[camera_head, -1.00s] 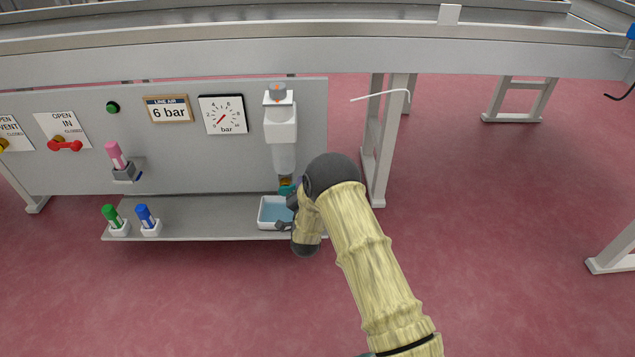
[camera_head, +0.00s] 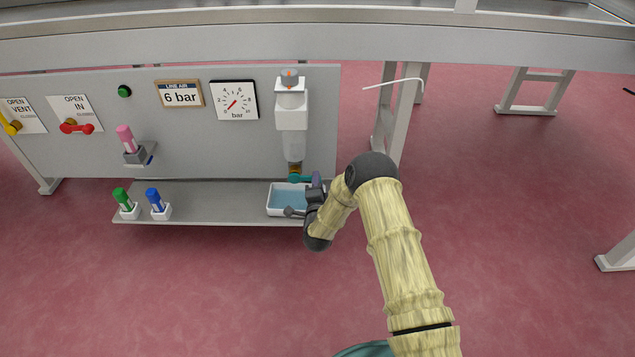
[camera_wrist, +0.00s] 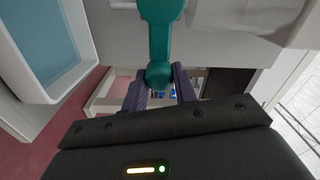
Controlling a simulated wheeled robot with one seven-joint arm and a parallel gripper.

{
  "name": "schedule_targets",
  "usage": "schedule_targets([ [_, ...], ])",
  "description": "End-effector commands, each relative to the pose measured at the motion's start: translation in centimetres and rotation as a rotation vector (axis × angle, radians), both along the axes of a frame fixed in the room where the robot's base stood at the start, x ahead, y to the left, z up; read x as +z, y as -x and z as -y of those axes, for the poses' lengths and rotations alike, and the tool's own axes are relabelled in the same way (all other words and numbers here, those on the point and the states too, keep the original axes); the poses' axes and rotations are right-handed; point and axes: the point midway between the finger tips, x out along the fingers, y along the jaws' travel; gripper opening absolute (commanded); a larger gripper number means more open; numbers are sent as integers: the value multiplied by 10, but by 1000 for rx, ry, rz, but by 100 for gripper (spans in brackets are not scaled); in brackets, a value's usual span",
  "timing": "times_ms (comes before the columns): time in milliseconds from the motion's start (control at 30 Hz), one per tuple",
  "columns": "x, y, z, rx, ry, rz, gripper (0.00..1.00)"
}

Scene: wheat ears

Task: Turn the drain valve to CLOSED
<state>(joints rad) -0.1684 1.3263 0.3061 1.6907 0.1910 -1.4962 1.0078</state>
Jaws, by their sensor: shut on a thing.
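The drain valve is a teal lever (camera_head: 302,179) under the clear filter bowl (camera_head: 294,148) on the grey panel. In the head view the lever sticks out to the right from beneath the bowl. In the wrist view the teal lever (camera_wrist: 160,40) runs down from the top, its rounded end between two purple fingers. My gripper (camera_head: 316,181) is at the lever's right end; in the wrist view my gripper (camera_wrist: 158,78) is shut on that end. No CLOSED mark for this valve can be read.
A white tray (camera_head: 272,210) with blue liquid stands on the shelf (camera_head: 200,218) below the bowl, close to my gripper. A red valve (camera_head: 76,128), a yellow valve (camera_head: 11,126), a pressure gauge (camera_head: 234,100) and several markers sit to the left. A table leg (camera_head: 401,125) stands at right.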

Motion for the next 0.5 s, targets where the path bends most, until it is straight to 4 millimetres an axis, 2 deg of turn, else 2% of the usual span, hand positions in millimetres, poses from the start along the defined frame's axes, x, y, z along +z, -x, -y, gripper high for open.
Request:
schedule_targets([
  [200, -2, 1, -2, 4, -2, -4, 0],
  [233, -2, 1, -2, 4, -2, -5, 32],
  [300, -2, 1, -2, 4, -2, -4, 46],
  [333, -1, 1, -1, 3, -2, -4, 50],
  [500, -1, 0, 0, 1, -1, -2, 50],
])
